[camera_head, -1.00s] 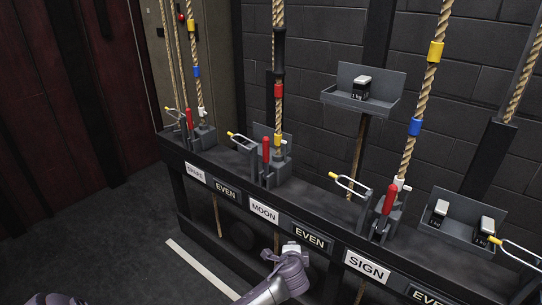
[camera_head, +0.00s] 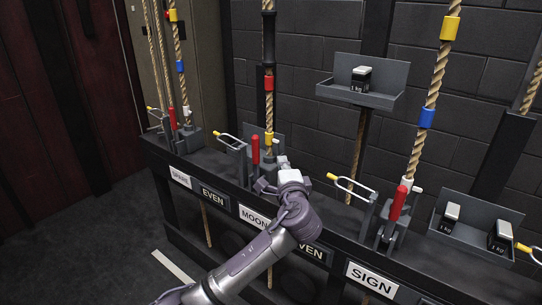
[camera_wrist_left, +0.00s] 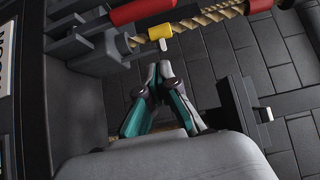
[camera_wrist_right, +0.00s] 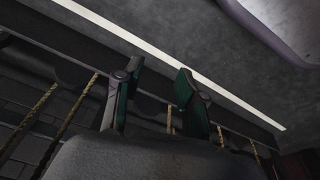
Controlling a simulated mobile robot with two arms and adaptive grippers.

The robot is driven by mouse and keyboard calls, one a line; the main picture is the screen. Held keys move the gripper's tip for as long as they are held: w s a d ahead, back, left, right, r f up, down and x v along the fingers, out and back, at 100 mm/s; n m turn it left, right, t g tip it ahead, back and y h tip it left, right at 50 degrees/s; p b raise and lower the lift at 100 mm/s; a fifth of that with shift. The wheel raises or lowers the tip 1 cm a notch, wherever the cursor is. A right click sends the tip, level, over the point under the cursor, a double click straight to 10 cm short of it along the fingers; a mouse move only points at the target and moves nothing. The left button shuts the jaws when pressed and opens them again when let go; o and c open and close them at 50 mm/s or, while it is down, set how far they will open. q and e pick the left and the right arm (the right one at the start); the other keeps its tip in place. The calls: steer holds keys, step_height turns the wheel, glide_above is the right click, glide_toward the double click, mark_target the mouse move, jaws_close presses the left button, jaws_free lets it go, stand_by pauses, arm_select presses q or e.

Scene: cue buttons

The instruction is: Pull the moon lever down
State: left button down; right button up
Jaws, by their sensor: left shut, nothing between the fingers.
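The moon lever has a red handle (camera_head: 255,150) standing upright in its grey bracket above the MOON label (camera_head: 255,217). The red handle also shows at the top of the left wrist view (camera_wrist_left: 143,11). A rope with a yellow band (camera_head: 269,139) runs just behind it; the band is near the fingertips in the left wrist view (camera_wrist_left: 160,32). My left gripper (camera_head: 283,163) is shut and empty, just right of the lever and apart from the red handle. Its fingertips meet in the left wrist view (camera_wrist_left: 160,68). My right gripper (camera_wrist_right: 159,72) is open and empty, away from the levers.
A sign lever (camera_head: 398,203) stands to the right and a spare lever (camera_head: 173,118) to the left. A yellow-tipped fork (camera_head: 228,138) stands left of the moon lever. A shelf (camera_head: 345,92) holds a weight (camera_head: 361,79). Ropes hang below the ledge in the right wrist view.

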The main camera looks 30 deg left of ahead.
mark_target(256, 161)
arm_select(q)
steer(key=w+a+b, duration=0.1)
steer(key=w+a, duration=0.3)
steer(key=a, duration=0.4)
arm_select(e)
steer(key=shift+w+r, duration=0.15)
steer(key=shift+r, duration=1.75)
